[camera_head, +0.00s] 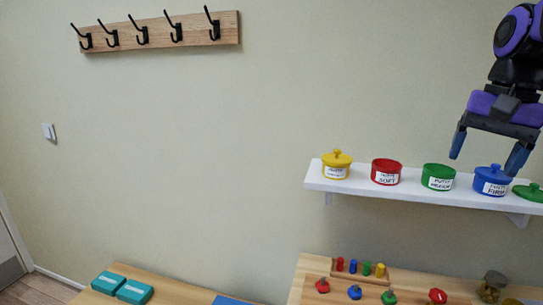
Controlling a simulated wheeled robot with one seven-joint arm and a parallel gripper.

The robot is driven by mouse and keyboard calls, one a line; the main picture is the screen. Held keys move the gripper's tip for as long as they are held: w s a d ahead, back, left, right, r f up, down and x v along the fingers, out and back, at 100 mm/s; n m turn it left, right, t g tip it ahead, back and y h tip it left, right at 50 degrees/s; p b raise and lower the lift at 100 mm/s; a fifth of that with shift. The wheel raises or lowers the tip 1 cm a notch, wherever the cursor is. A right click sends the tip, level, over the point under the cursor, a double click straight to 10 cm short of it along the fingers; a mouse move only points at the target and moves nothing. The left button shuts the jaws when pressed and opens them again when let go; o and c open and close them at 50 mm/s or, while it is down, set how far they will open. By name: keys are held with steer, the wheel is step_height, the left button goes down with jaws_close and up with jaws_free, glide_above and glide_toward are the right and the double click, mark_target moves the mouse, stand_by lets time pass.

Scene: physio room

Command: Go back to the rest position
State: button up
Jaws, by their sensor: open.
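My gripper (488,154) is at the upper right, in front of the wall and above the right part of the white shelf (320,182). Its two blue fingers point down and stand apart, with nothing between them. Below it on the shelf is a blue pot (492,181) with a blue lid. One fingertip shows close to this pot in the picture; I cannot tell whether it touches. My purple and black arm reaches out of the top right of the view.
The shelf also holds a lidded yellow pot (337,165), open-looking red pot (386,172), green pot (438,178) and green lid (529,192). Below stands a table (313,268) with a peg block (360,271). Hooks (160,32) hang upper left; teal boxes (134,292) lie lower left.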

steer(key=s+a+f+n+t, duration=0.2)
steer(key=s+n, duration=0.1)
steer(key=s, duration=0.2)
steer(key=s+a+f+n+t+h, duration=0.1)
steer(key=s+a+f+n+t, duration=0.1)
steer(key=s+f+n, duration=0.1)
steer(key=shift+s+n, duration=0.6)
steer(key=shift+s, duration=0.65)
